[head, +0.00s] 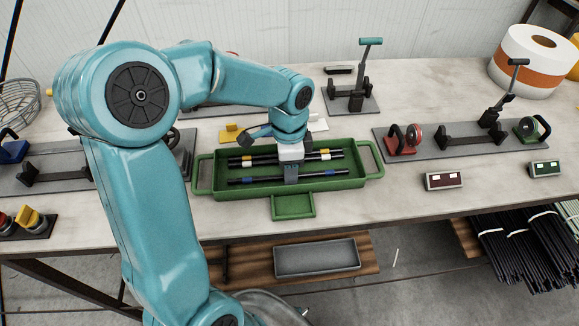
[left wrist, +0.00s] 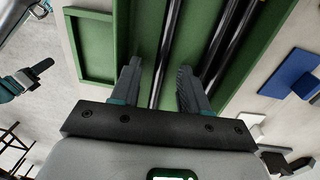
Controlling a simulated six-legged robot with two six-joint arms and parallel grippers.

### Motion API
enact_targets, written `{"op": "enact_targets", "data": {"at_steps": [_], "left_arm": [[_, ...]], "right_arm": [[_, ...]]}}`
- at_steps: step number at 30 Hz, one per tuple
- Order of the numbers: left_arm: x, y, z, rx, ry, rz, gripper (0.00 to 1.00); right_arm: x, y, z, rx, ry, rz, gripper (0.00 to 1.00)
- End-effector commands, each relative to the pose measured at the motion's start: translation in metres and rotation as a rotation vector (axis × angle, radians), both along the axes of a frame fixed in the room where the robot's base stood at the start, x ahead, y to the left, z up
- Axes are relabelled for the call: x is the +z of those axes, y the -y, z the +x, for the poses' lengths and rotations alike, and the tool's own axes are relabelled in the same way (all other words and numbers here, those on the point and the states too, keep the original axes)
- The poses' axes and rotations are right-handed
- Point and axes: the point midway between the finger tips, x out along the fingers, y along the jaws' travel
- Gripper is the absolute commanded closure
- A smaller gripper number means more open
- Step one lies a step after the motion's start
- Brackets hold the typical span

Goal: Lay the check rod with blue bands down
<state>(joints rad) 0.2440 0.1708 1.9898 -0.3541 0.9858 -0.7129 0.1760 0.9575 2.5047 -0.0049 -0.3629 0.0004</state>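The check rod with blue bands (head: 330,174) lies along the front of the green tray (head: 205,184), with a blue band showing near each end. My left gripper (head: 291,177) points down over its middle. In the left wrist view, the open fingers (left wrist: 158,78) stand on either side of a dark rod (left wrist: 157,85), with gaps visible beside it. Rods with yellow and white bands (head: 310,156) lie behind it in the tray. At the left edge of the left wrist view, a teal part with dark prongs looks like my right gripper (left wrist: 30,80); its opening is unclear.
Yellow (head: 231,133), blue (head: 257,131) and white (head: 317,125) pieces stand behind the tray. A fixture with red and green parts (head: 450,140) is to the right, near two small display boxes (head: 444,181). A grey bin (head: 317,257) sits below the table.

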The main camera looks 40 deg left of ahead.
Motion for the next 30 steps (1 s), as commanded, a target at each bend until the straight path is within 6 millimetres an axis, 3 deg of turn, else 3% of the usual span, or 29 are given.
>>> {"op": "enact_targets", "data": {"at_steps": [7,21,24,30], "left_arm": [[0.016,-0.001,0.001,0.000,0.003,0.001,0.55],[0.132,-0.008,0.007,-0.001,0.004,0.000,0.55],[0.148,-0.009,0.008,-0.001,0.004,0.000,0.55],[0.162,-0.010,0.007,-0.001,0.001,-0.001,0.55]], "right_arm": [[0.001,0.000,0.000,0.000,0.000,0.000,1.00],[0.009,0.000,0.000,0.000,0.000,0.000,1.00],[0.011,0.000,0.000,0.000,0.000,0.000,1.00],[0.012,0.000,0.000,0.000,0.000,0.000,1.00]]}}
